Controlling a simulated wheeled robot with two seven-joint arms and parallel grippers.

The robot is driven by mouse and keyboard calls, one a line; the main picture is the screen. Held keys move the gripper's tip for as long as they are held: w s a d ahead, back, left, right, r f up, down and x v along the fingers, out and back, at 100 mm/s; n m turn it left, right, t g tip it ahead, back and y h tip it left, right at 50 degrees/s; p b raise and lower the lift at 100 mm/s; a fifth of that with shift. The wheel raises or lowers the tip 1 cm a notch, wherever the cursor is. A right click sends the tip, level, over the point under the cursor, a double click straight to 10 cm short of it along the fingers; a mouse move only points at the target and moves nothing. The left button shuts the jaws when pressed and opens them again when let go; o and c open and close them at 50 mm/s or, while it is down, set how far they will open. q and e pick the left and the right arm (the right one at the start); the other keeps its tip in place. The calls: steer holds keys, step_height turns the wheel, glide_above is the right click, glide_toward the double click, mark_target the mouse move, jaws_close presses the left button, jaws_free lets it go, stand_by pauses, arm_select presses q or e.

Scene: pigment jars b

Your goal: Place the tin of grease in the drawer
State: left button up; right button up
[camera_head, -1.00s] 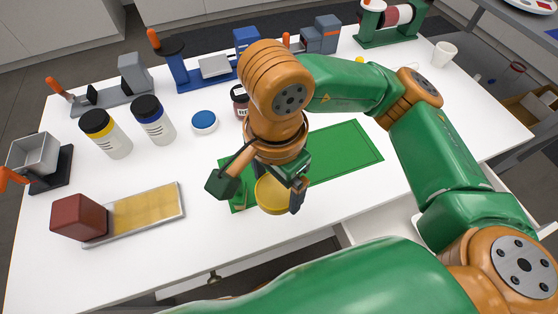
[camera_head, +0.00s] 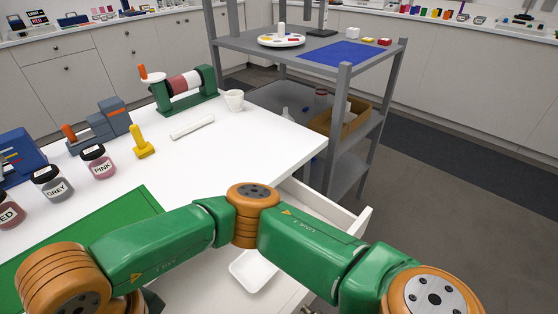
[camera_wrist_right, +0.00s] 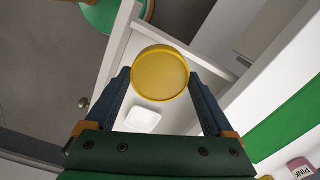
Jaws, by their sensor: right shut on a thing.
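In the right wrist view my right gripper (camera_wrist_right: 160,88) is shut on the yellow round tin of grease (camera_wrist_right: 160,72), with one finger on each side of it. The tin is held in the air, over the open drawer as seen from the wrist. The white drawer (camera_wrist_right: 118,52) has a round knob on its front and a small white tray inside. In the head view the drawer (camera_head: 358,222) stands pulled out at the table's near right side, partly behind my right arm. The right gripper and tin are out of the head view. My left gripper is in neither current view.
The small white tray (camera_head: 252,270) takes up part of the drawer. A green mat (camera_head: 100,222) lies on the table, with labelled jars (camera_head: 98,162) behind it. A white cup (camera_head: 234,100) stands near the far corner. A grey shelf rack (camera_head: 345,120) stands beyond the table.

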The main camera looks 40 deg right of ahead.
steer(key=shift+s+d+f, duration=0.2)
steer(key=shift+f, duration=0.05)
steer(key=shift+w+a, duration=0.1)
steer(key=shift+a, duration=0.05)
steer(key=shift+w+d+f+p, duration=0.3)
steer(key=shift+w+d+f, duration=0.45)
steer(key=shift+w+d, duration=0.15)
steer(key=w+d+f, duration=0.2)
steer(key=d+f, duration=0.1)
steer(key=d, duration=0.3)
glide_above(231, 301)
step_height(231, 301, down, 6)
steer(key=shift+s+r, duration=0.1)
steer(key=shift+r, duration=0.15)
step_height(231, 301, down, 3)
steer(key=shift+f, duration=0.2)
steer(key=o, duration=1.2)
steer(key=shift+b, duration=0.3)
steer(key=shift+o, duration=0.8)
steer(key=shift+r+p, duration=0.35)
arm_select(q)
steer(key=shift+a+r+p, duration=0.1)
steer(key=shift+r+p, duration=0.25)
steer(key=shift+r, duration=0.05)
arm_select(e)
step_height(231, 301, up, 12)
steer(key=shift+f, duration=0.15)
